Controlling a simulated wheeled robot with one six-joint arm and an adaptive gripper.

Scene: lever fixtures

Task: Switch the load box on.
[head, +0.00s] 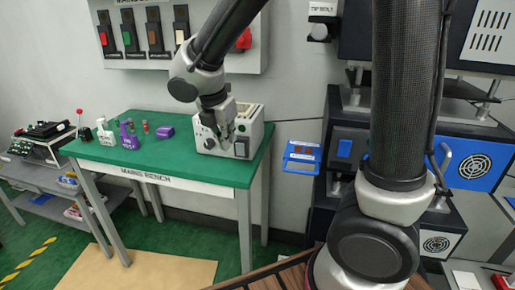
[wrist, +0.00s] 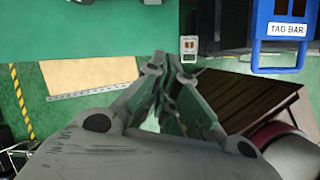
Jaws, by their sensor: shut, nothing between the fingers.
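A small white plate with dark red parts (wrist: 189,46) shows just beyond the fingers there. The state of any switch cannot be read.
The green bench (head: 175,170) also carries purple and grey lever fixtures (head: 128,134) at left. A wall panel (head: 150,58) with several coloured switches hangs above. A blue tag bar (head: 301,157) and dark cabinets stand to the right. A tan mat (head: 150,270) lies on the floor.

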